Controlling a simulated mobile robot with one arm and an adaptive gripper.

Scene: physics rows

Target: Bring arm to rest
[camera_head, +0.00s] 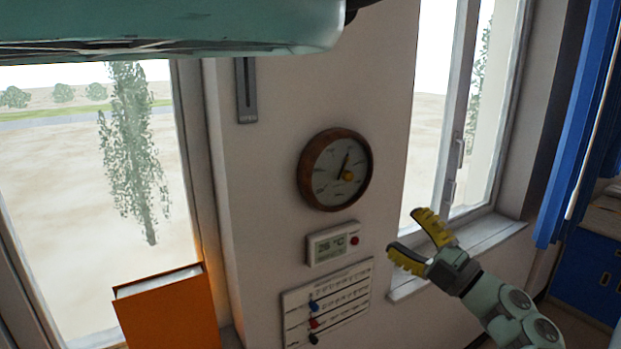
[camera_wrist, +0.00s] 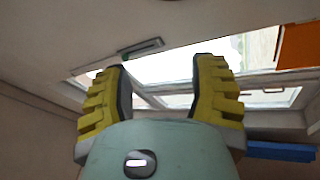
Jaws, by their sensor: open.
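My gripper (camera_head: 419,236) has yellow ribbed fingers and is open and empty. In the head view it is at the lower right, in front of the wall and window sill, with its fingers pointing up and left. In the wrist view the two fingers of my gripper (camera_wrist: 158,95) stand wide apart with nothing between them. My pale green arm (camera_head: 508,308) runs down to the bottom right edge of the head view.
A round brown dial (camera_head: 335,169), a thermostat (camera_head: 333,243) and a panel with small coloured knobs (camera_head: 328,304) are on the wall left of my gripper. An orange book (camera_head: 170,312) stands lower left. A window sill (camera_head: 480,250) and blue curtain (camera_head: 580,125) are at right.

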